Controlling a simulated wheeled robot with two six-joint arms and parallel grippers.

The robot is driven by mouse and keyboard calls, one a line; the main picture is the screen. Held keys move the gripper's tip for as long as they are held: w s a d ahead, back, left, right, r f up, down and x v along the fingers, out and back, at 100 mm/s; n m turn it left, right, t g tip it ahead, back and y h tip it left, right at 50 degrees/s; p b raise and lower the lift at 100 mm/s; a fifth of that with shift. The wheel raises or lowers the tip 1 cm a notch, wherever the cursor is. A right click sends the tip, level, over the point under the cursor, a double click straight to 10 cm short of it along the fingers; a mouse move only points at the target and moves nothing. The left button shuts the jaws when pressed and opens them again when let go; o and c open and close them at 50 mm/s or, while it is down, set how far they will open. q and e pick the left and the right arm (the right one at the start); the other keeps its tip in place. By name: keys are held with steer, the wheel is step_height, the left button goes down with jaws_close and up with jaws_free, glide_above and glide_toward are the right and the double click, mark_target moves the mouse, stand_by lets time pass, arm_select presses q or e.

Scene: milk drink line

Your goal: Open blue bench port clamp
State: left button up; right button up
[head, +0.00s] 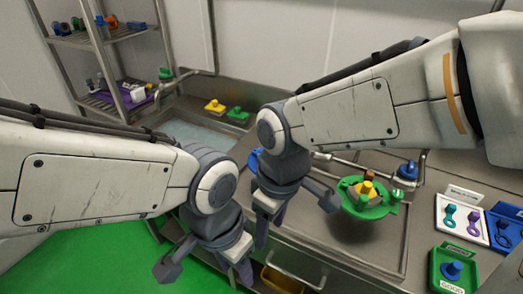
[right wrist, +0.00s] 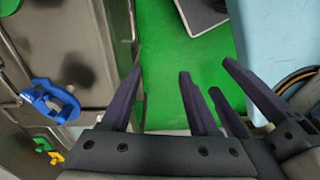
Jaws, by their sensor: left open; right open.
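A blue ring-shaped clamp (right wrist: 50,100) sits on the metal bench at the left of the right wrist view. In the head view only a blue sliver (head: 253,160), probably the same clamp, shows behind my right arm; the rest is hidden. I cannot tell whether it is open or closed. My right gripper (head: 268,235) is open and empty by the bench's front edge, to the side of the clamp and apart from it. Its spread fingers also show in the right wrist view (right wrist: 160,75). My left gripper (head: 240,277) is open and empty, lower and close beside the right one.
Yellow (head: 215,106) and green (head: 237,114) pieces lie by the sink (head: 190,130). A green tray (head: 455,270) is at right. A yellow bin (head: 283,280) is below the bench edge.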

steer(key=w+a+r+n+p, duration=0.2)
steer(key=w+n+p, duration=0.15)
steer(key=w, duration=0.45)
steer(key=w+a+r+n+p, duration=0.2)
steer(key=w+r+n, duration=0.15)
steer(key=w, duration=0.35)
steer(key=w+f+n+p, duration=0.1)
steer(key=w+n, duration=0.2)
steer(key=w, duration=0.1)
steer(key=w+d+f+n+p, duration=0.1)
steer(key=w+f+n+p, duration=0.1)
steer(key=w, duration=0.3)
steer(key=w+f+n+p, duration=0.1)
steer(key=w+n, duration=0.2)
steer(key=w, duration=0.2)
steer(key=shift+w+d+f+n+h, duration=0.2)
steer(key=shift+d+n+h, duration=0.1)
steer(key=shift+d+h, duration=0.1)
steer(key=shift+f+p, duration=0.3)
step_height(320, 180, down, 9)
steer(key=p, duration=0.3)
steer(key=shift+f, duration=0.4)
jaws_close()
steer(key=shift+r, duration=0.1)
